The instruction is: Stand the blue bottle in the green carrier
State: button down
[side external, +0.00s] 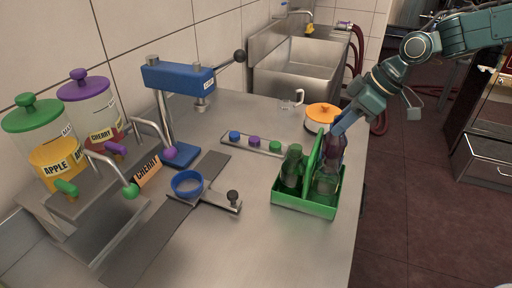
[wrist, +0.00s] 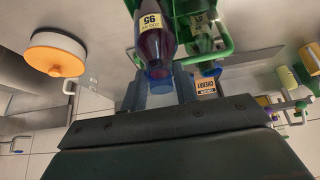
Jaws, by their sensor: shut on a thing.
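My gripper (wrist: 160,90) is shut on the blue-capped neck of a dark purple-red bottle (wrist: 153,42) with a cream label. In the side external view, my gripper (side external: 339,127) comes from the upper right and the bottle (side external: 334,147) is roughly upright below it. The green carrier (side external: 303,205) stands on the counter with a tall middle handle. The held bottle is at the right side of that handle, at or in the right compartment; I cannot tell whether its base rests on the floor. A green bottle (side external: 291,167) stands in the left compartment.
An orange-lidded white pot (side external: 322,112) stands just behind the carrier. A tray (side external: 255,146) with coloured caps lies to the left. A blue press (side external: 178,77), a blue ring holder (side external: 188,184) and drink dispensers (side external: 55,160) stand farther left. The counter in front is clear.

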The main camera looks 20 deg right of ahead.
aim_at(340, 137)
jog(key=shift+f, duration=1.15)
jog(key=shift+f, duration=1.2)
dwell(1.0)
jog(key=c, duration=1)
grip_release()
jog(key=shift+f, duration=0.1)
jog(key=shift+r, duration=4.6)
